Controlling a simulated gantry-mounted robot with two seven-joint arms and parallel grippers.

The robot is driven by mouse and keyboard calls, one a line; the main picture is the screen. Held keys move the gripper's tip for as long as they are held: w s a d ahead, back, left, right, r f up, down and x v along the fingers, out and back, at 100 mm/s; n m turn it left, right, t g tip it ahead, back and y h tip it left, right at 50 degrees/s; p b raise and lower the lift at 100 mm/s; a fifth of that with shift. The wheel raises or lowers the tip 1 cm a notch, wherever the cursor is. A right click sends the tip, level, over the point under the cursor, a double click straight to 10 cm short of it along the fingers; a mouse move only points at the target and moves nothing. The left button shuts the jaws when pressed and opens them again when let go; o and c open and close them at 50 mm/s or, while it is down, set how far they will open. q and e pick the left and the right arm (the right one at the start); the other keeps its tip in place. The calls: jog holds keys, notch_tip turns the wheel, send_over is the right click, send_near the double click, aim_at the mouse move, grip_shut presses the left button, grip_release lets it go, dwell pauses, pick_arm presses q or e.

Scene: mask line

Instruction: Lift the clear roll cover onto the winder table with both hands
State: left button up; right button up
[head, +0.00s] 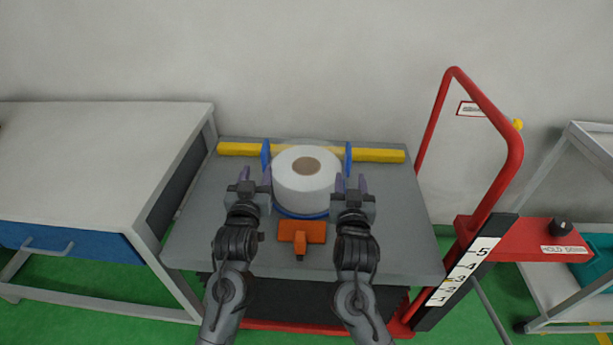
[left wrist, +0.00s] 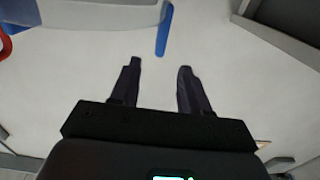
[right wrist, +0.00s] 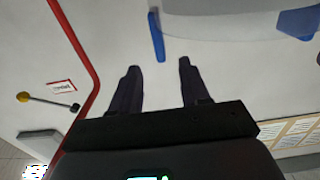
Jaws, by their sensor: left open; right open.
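A faint clear cover (head: 305,142) appears to stand around a white roll (head: 304,190) on the grey lift table top (head: 395,225); its outline is hard to make out. Blue upright handles flank it, a left handle (head: 266,155) and a right handle (head: 348,158). My left gripper (head: 255,178) is open and empty, just in front of the left handle. That handle also shows beyond its fingertips in the left wrist view (left wrist: 164,30). My right gripper (head: 351,183) is open and empty, just in front of the right handle, which shows beyond its fingers in the right wrist view (right wrist: 156,38).
A yellow bar (head: 380,156) runs behind the roll. An orange block (head: 302,232) lies in front, between my forearms. A light bench (head: 90,155) with a blue drawer stands at left. A red handle frame (head: 500,180) rises at right, beside a grey cart (head: 590,150).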

aim_at(267, 140)
jog(key=shift+w+r, duration=0.1)
dwell(0.3)
pick_arm(q)
jog(key=shift+w+d, duration=0.2)
jog(key=shift+w, duration=2.55)
jog(key=shift+w+d, duration=0.2)
jog(key=shift+w, duration=2.5)
pick_arm(e)
jog(key=shift+w+d, duration=0.2)
jog(key=shift+w, duration=2.5)
jog(key=shift+w+d, duration=0.2)
jog(key=shift+w, duration=2.45)
pick_arm(q)
grip_shut()
pick_arm(e)
grip_shut()
